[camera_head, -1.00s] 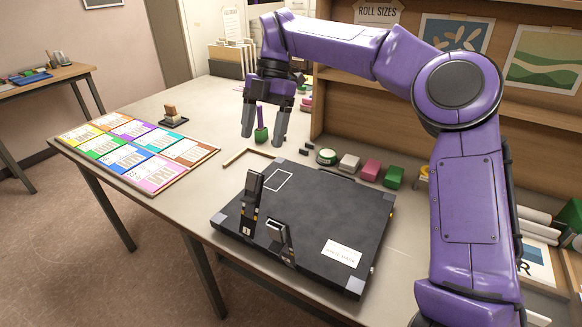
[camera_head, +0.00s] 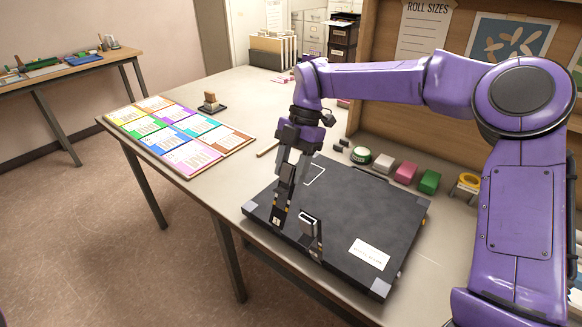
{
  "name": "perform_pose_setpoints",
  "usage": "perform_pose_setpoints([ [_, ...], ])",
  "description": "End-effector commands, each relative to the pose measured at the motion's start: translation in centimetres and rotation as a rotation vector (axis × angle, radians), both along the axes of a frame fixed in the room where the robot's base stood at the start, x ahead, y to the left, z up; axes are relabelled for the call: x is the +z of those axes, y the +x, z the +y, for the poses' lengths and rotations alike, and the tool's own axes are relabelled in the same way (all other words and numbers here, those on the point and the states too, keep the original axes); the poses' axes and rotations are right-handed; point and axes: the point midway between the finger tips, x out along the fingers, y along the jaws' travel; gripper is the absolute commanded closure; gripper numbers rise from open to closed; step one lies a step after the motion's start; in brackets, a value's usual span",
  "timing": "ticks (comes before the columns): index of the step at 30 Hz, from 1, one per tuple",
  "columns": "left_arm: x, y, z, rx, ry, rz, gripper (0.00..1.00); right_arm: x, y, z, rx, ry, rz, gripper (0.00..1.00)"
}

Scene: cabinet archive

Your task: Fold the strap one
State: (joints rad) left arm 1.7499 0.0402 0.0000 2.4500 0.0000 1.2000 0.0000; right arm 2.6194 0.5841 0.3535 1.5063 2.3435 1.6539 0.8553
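A black flat case (camera_head: 350,215) with grey corners lies on the table. Two dark upright straps stand along its front left edge. Strap one (camera_head: 279,212), with a small white label marked 1 at its foot, is the taller and farther left. The second strap (camera_head: 309,224) is shorter, with a pale buckle-like top. My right gripper (camera_head: 292,172) points down at the upper end of strap one. Its fingers look apart, one on each side of the strap top; whether they touch it is hidden. My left gripper is not in view.
A colourful card board (camera_head: 178,135) and a stamp (camera_head: 211,103) lie to the left. Behind the case stand a white block (camera_head: 384,163), a pink block (camera_head: 406,173), a green block (camera_head: 429,181) and a tape roll (camera_head: 467,185).

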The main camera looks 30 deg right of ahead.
Motion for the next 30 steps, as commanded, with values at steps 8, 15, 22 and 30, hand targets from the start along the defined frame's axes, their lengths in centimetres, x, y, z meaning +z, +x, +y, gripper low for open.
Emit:
perform_pose_setpoints([
  [8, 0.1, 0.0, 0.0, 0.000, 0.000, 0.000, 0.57, 0.0, 0.1, -0.1, 0.000, 0.005, 0.001, 1.00],
  [15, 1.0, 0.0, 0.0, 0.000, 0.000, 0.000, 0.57, -0.5, 0.6, -1.3, -0.001, 0.079, 0.032, 1.00],
  [22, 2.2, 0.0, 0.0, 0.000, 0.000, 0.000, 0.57, -2.1, 1.5, -3.5, -0.005, 0.227, 0.095, 1.00],
  [30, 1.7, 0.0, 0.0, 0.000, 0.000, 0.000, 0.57, -4.8, 2.4, -5.8, -0.003, 0.346, 0.141, 1.00],
])
